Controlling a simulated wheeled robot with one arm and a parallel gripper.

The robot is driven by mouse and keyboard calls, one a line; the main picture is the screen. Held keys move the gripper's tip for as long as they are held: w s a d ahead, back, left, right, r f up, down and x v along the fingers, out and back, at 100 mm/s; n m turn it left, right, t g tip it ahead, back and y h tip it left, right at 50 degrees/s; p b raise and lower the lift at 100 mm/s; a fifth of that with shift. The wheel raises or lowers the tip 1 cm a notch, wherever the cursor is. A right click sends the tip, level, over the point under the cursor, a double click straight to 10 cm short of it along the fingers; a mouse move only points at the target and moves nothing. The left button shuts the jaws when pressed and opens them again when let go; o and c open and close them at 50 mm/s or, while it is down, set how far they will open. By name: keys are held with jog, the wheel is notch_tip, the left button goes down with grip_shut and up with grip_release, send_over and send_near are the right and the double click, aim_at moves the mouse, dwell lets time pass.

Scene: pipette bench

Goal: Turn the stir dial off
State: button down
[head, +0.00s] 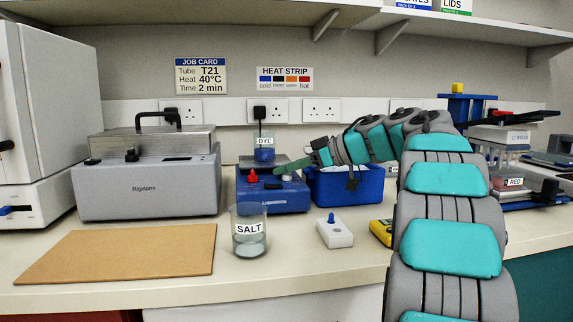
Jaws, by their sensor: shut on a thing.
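The blue stirrer (272,203) stands mid-bench with a beaker labelled DYE (264,149) on top. A red dial (253,177) shows at its front left. My gripper (281,170) reaches in from the right with green fingers over the stirrer's right side. It is shut on what appears to be the dark stir dial (288,177). The fingers hide much of that dial, and its setting cannot be read.
A beaker labelled SALT (249,239) stands close in front of the stirrer. A blue bin (346,186) is right of it, a grey Rigdane bath (150,185) left. A white switch box (334,233) and a brown board (120,252) lie in front.

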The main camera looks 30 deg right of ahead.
jog(key=shift+f+g, duration=0.3)
jog(key=shift+f, duration=0.1)
jog(key=c, duration=0.9)
grip_release()
jog(key=shift+s, duration=0.1)
jog(key=shift+c, duration=0.2)
jog(key=shift+d, duration=0.1)
jog(key=shift+r, duration=0.15)
jog(key=shift+d, duration=0.1)
jog(key=v, duration=0.7)
jog(key=shift+s+d, duration=0.2)
jog(key=shift+s, duration=0.1)
